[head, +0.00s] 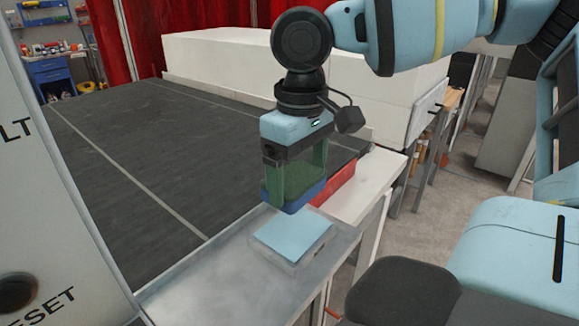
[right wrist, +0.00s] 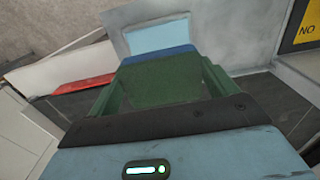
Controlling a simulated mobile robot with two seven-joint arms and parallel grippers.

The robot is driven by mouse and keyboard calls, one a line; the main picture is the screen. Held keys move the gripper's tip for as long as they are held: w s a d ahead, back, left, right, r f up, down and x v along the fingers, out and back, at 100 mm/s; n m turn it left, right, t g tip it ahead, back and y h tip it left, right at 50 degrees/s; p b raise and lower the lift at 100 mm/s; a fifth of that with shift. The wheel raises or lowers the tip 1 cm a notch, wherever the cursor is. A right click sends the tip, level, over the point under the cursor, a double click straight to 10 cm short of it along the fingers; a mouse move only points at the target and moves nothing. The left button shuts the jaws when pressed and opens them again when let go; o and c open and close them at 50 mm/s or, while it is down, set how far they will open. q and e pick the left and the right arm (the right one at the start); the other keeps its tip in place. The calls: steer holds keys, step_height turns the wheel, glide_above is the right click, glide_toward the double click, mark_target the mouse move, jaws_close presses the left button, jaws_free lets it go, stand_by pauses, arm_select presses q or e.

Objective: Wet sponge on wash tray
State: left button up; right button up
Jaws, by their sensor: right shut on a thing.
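My right gripper (head: 294,180) hangs fingers down over the metal ledge and is shut on a sponge (head: 291,203). The sponge has a dark green upper part and a blue lower layer. The wash tray (head: 290,265) is a shallow grey tray with a flat light blue surface inside, on the ledge just below and in front of the sponge. The sponge looks held above and toward the tray's far edge; the exact gap is hard to tell. The right wrist view shows the sponge (right wrist: 165,78) between the fingers and the tray (right wrist: 122,48) beyond. My left gripper is out of view.
A red container (head: 337,186) stands just behind the sponge on the ledge. A large dark mat-like surface (head: 200,140) lies to the left, with a white block (head: 230,65) behind. A grey panel with lettering (head: 40,190) stands at the left edge.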

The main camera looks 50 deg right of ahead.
steer(key=shift+s+f, duration=0.1)
steer(key=shift+f, duration=0.05)
steer(key=b, duration=0.1)
glide_above(299, 232)
steer(key=shift+f, duration=2.7)
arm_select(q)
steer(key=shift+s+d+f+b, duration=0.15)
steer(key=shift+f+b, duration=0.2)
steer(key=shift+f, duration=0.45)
arm_select(e)
steer(key=shift+f, duration=0.65)
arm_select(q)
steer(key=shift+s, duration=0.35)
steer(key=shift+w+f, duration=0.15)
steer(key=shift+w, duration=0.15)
arm_select(e)
steer(key=shift+f, duration=0.4)
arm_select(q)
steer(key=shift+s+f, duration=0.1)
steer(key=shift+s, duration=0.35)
arm_select(e)
steer(key=shift+f, duration=0.15)
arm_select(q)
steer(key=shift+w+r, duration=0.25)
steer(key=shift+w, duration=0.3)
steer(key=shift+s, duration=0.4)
arm_select(e)
steer(key=shift+f, duration=0.1)
